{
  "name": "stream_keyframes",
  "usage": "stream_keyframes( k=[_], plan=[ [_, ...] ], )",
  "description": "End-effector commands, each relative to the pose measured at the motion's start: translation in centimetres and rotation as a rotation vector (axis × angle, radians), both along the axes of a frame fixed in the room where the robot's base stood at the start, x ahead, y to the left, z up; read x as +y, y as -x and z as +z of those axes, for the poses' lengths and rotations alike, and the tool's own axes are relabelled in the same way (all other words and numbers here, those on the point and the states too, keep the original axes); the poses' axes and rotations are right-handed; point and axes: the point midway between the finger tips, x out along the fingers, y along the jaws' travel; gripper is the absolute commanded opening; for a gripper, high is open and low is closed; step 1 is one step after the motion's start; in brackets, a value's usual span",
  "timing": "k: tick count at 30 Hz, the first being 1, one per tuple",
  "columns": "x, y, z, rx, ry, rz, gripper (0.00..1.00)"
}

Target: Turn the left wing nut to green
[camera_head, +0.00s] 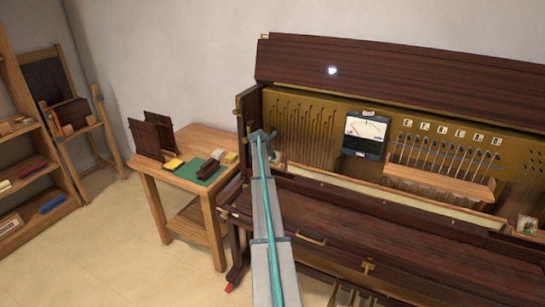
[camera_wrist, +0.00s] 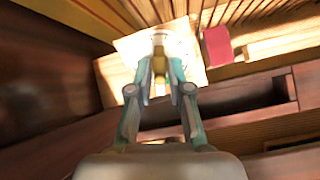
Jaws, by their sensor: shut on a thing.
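My gripper (camera_wrist: 160,68) is shut on a small brass-coloured piece (camera_wrist: 159,62) in the wrist view. This looks like the left wing nut, but the fingers hide most of it and its angle cannot be told. In the head view my arm reaches to the left end of the open piano (camera_head: 325,206), and the fingertips and nut are too small or hidden to make out. A dark meter (camera_head: 363,146) with a white dial stands in the piano's middle. The dial has a small green mark near its top and a thin reddish line; the exact reading is unclear.
Tuning pins and a wooden rail (camera_head: 440,184) fill the piano's right side. A pale card (camera_wrist: 195,45) and a red block (camera_wrist: 216,46) lie close around the gripper. A wooden side table (camera_head: 150,170) with small blocks stands to the left.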

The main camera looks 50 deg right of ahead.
Motion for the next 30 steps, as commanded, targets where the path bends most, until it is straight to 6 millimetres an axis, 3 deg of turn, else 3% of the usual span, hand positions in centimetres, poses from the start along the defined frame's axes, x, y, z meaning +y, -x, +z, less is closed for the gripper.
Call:
stream_keyframes(
  k=[26,27,30],
  plan=[
    [-0.01,0.01,0.19,0.159,0.027,0.191,0.00],
    [0.00,0.02,-0.03,0.155,0.028,0.188,0.26],
    [0.00,0.02,-0.03,0.154,0.028,0.187,0.42]
  ],
)
